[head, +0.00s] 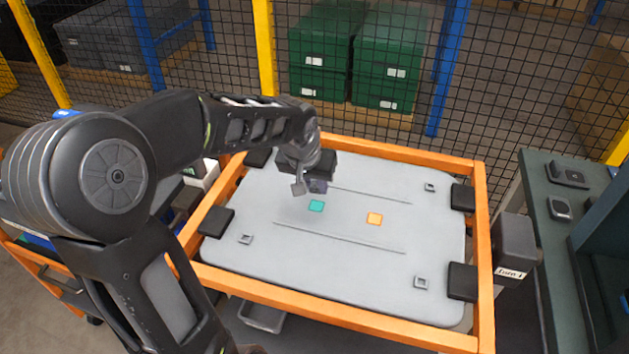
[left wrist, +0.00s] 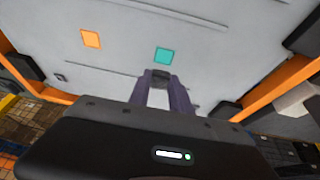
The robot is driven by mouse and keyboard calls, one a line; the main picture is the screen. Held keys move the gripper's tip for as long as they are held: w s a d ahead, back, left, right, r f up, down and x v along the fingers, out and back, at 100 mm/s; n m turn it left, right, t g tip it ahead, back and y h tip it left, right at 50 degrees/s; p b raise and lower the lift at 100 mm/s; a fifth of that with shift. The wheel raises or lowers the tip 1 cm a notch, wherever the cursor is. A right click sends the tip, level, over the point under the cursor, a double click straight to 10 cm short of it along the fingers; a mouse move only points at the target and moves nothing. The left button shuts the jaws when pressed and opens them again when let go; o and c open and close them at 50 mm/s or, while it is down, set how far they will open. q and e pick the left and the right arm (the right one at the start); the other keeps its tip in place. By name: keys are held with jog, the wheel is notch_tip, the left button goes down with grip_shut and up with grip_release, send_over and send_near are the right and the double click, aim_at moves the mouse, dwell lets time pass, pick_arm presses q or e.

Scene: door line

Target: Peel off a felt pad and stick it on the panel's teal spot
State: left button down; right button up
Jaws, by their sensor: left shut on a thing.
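The grey panel (head: 340,270) lies in an orange frame and bears a teal spot (head: 316,206) and an orange spot (head: 375,219). My left gripper (head: 318,187) is over the panel, just beyond the teal spot in the head view. In the left wrist view, its purple fingers are shut on a small dark felt pad (left wrist: 161,75). The pad shows just below the teal spot (left wrist: 164,55) in that view and leaves it uncovered. I cannot tell the pad's height above the panel. My right gripper is not in view.
Black corner clamps (head: 463,281) and thin raised ridges (head: 340,237) are on the panel and frame. A dark green bench (head: 550,240) stands at the right. A mesh fence with yellow and blue posts stands behind, with green bins (head: 388,60) beyond it.

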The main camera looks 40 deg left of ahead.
aim_at(316, 206)
pick_arm(q)
jog(key=shift+f+b, duration=1.1)
jog(key=shift+f, duration=0.9)
jog(key=shift+b, duration=0.55)
jog(key=shift+s+b, duration=0.1)
jog(key=shift+b, duration=0.45)
dwell(0.6)
jog(key=shift+f+b, duration=0.65)
jog(key=shift+b, duration=0.1)
dwell(1.2)
jog(key=shift+d, duration=0.1)
jog(key=c, duration=1.1)
grip_release()
